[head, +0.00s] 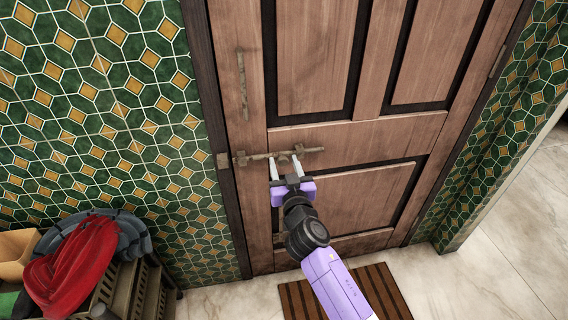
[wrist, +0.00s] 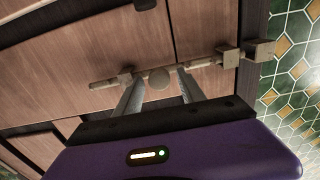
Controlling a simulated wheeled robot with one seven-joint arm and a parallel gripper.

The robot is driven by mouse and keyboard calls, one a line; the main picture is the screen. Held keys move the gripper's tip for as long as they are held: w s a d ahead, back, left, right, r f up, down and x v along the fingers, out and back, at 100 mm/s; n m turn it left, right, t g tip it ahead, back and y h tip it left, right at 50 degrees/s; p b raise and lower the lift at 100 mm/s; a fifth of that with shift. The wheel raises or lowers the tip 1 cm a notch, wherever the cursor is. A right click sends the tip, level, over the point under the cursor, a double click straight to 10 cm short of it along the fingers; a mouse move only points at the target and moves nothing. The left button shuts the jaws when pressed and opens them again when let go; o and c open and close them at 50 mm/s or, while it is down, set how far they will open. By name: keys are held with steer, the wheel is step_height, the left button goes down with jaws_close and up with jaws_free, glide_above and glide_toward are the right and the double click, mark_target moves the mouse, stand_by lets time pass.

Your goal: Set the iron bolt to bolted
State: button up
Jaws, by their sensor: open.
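The iron bolt (head: 312,150) lies across the brown wooden door (head: 320,75) near its left edge in the head view. A separate metal catch (head: 223,160) sits on the dark door frame. The wrist view shows the bolt rod (wrist: 205,63) and the catch (wrist: 260,50) at the right. My gripper (head: 286,164) is open in front of the bolt. In the wrist view its fingers (wrist: 159,80) stand on either side of the bolt's round knob (wrist: 159,79), with gaps beside it. I cannot tell whether the rod's tip enters the catch.
A vertical door handle (head: 242,85) is above the bolt. Green tiled wall lies on both sides of the door. A slatted mat (head: 385,291) lies on the floor below. A rack with a red cloth (head: 75,268) stands at the lower left.

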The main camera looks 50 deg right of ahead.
jaws_close()
stand_by(1.5)
